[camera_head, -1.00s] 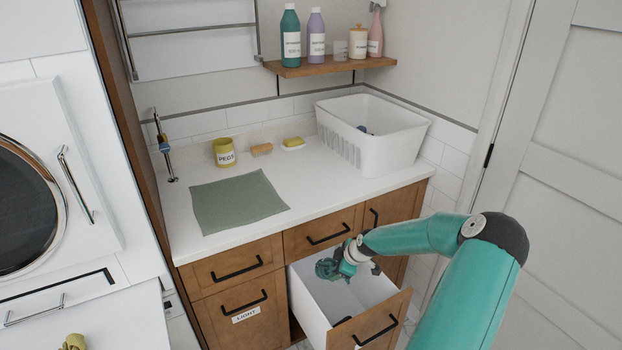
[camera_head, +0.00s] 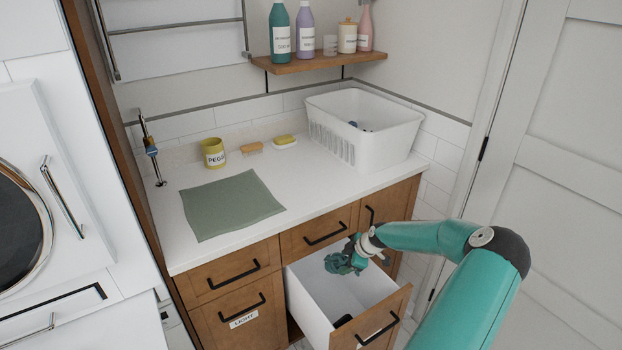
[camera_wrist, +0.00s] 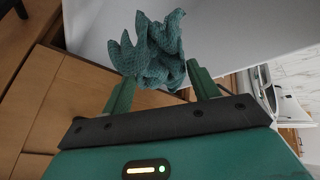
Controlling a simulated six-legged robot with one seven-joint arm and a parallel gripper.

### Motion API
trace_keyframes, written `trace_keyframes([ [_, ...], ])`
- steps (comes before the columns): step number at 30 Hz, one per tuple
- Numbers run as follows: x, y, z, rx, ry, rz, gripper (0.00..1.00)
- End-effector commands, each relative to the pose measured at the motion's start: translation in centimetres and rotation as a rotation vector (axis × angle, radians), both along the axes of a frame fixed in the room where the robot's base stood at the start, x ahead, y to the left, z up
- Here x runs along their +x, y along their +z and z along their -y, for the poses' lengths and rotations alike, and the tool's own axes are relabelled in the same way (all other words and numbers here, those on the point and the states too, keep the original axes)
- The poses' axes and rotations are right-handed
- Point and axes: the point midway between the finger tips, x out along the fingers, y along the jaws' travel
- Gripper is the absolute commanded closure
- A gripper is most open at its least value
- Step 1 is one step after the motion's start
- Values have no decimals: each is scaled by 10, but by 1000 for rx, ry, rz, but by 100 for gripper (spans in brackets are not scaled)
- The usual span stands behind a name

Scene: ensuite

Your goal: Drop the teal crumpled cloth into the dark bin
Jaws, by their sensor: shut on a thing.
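The teal crumpled cloth (camera_head: 346,260) is held in my gripper (camera_head: 358,250) above the open pull-out drawer bin (camera_head: 310,298) in the lower cabinet. In the wrist view the cloth (camera_wrist: 152,48) bunches between and beyond the two fingertips of my gripper (camera_wrist: 160,85), which is shut on it. The bin has white inner walls and a wooden front with a black handle. A dark item (camera_head: 343,320) lies low inside it, partly hidden. The label "LIGHT" (camera_head: 243,318) is on the closed cabinet front to its left.
The white counter carries a green mat (camera_head: 232,205), a yellow PEGS pot (camera_head: 214,153), a soap dish (camera_head: 285,142) and a white basket (camera_head: 365,130). A washing machine (camera_head: 25,215) stands at the left. A white door (camera_head: 570,150) is at the right.

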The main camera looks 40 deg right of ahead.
Motion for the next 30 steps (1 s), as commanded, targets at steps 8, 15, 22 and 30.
trace_keyframes([
  [8, 3, -17, -2, 0, 2, 1, 65],
  [15, 5, -17, -2, 0, 2, 1, 38],
  [22, 5, -17, -2, 0, 2, 1, 15],
  [30, 3, -12, -1, -1, 1, 1, 15],
])
